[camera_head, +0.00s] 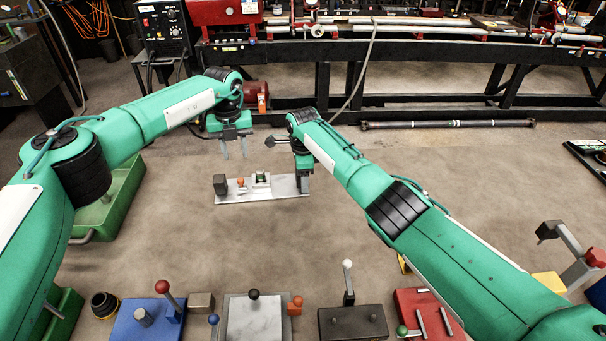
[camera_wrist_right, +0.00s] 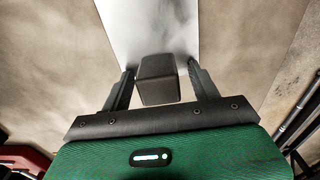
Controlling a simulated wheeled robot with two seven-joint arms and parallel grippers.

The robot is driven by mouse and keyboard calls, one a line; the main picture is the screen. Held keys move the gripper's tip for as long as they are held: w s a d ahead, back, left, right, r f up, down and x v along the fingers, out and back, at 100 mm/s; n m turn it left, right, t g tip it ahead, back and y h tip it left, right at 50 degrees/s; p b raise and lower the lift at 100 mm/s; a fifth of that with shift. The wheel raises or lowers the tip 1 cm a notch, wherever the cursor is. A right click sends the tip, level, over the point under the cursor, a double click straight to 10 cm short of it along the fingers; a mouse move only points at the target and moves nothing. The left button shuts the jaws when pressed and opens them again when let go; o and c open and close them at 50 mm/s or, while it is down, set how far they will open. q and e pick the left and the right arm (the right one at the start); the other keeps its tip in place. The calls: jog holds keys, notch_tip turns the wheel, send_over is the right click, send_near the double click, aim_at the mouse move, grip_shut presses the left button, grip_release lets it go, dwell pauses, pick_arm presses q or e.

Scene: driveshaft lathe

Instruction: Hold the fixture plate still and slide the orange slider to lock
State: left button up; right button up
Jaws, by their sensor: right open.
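The fixture plate (camera_head: 284,187) is a light metal strip lying on the floor area in the middle of the head view. A dark block (camera_head: 220,184) stands at its left end. The small orange slider (camera_head: 240,182) is right of that block, beside a green and black part (camera_head: 261,179). My left gripper (camera_head: 235,156) points down above and behind the plate, open and empty. My right gripper (camera_head: 304,190) is at the plate's right end. In the right wrist view its open fingers (camera_wrist_right: 161,68) stand either side of a dark block (camera_wrist_right: 158,82), with gaps beside it.
Several fixtures line the front: a blue one (camera_head: 145,322), a grey plate with a black knob (camera_head: 253,318), a dark block with a white-knobbed lever (camera_head: 352,322) and a red one (camera_head: 428,314). A long shaft (camera_head: 450,124) lies behind. The ground around the plate is clear.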

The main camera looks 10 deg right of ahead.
grip_shut()
jog(key=shift+f+p, duration=0.15)
jog(key=shift+p, duration=0.15)
dwell(1.2)
